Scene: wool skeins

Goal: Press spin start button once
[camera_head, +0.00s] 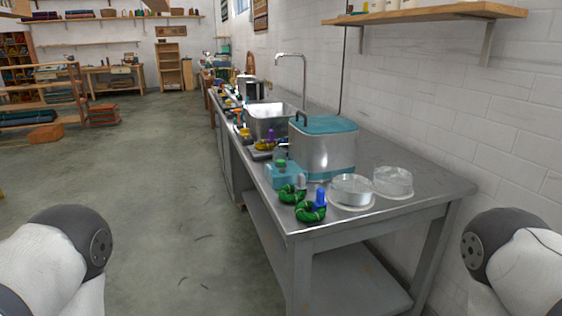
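A metal box-shaped appliance (322,158) with a teal lid and a dark handle stands on the long steel counter (400,205). It may be the spinner, but I cannot make out a start button on it at this size. A small teal box (286,178) with a green top sits against its front left side. Only rounded white and dark parts of my two arms show, at the lower left and lower right edges. Neither gripper is in view.
Two green skeins (311,212) with blue and pale pieces lie at the counter's near edge. Two clear round containers (352,192) stand to their right. A steel basin (270,121) and tap (303,75) are farther back. Open floor (170,180) lies left.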

